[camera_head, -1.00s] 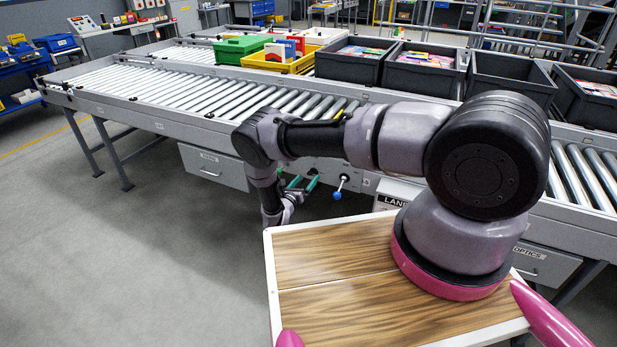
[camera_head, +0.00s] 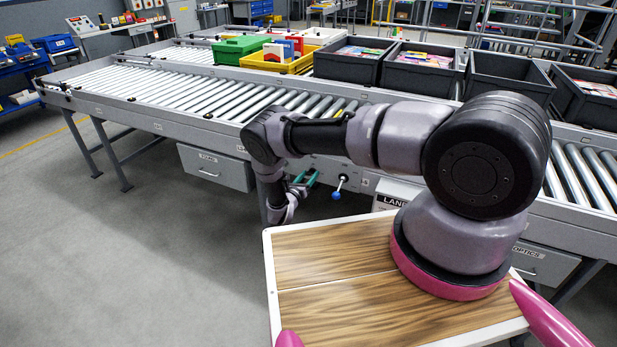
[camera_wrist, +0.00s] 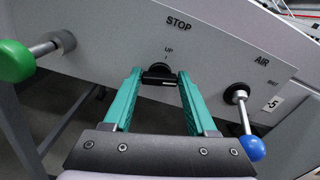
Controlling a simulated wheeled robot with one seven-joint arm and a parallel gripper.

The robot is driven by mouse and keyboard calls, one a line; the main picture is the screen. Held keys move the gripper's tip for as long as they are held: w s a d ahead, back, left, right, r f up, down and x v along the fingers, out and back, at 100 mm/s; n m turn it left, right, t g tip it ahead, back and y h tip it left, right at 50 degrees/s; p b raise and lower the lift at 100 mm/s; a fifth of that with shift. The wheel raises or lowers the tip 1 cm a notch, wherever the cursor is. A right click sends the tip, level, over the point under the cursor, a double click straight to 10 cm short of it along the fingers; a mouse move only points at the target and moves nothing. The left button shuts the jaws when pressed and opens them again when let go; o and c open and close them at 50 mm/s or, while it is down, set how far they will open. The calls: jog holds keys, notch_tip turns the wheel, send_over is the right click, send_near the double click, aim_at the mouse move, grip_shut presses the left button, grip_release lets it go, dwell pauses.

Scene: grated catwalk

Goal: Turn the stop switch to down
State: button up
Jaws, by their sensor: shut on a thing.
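The stop switch (camera_wrist: 160,74) is a small black rotary knob on the grey panel in the wrist view. The word STOP is printed above it, with UP and a small mark just over the knob. My gripper (camera_wrist: 159,79) has its two green fingers on either side of the knob and is shut on it. Part of the knob is hidden between the fingertips. In the head view my gripper (camera_head: 306,178) is at the conveyor's side panel, and the switch itself cannot be made out there.
A blue-ended lever (camera_wrist: 251,148) marked AIR sits right of the switch, and a green-ended knob (camera_wrist: 16,61) sticks out at left. The roller conveyor (camera_head: 160,95) carries grey bins (camera_head: 425,72) above. A drawer (camera_head: 215,168) is to the left. Open floor lies in front.

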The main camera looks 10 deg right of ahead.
jog(key=shift+m, duration=1.5)
jog(key=o, duration=1.4)
jog(key=shift+c, duration=0.2)
jog(key=shift+s, duration=0.1)
jog(key=v, duration=1)
jog(key=shift+s+a, duration=0.2)
jog(key=shift+s, duration=0.1)
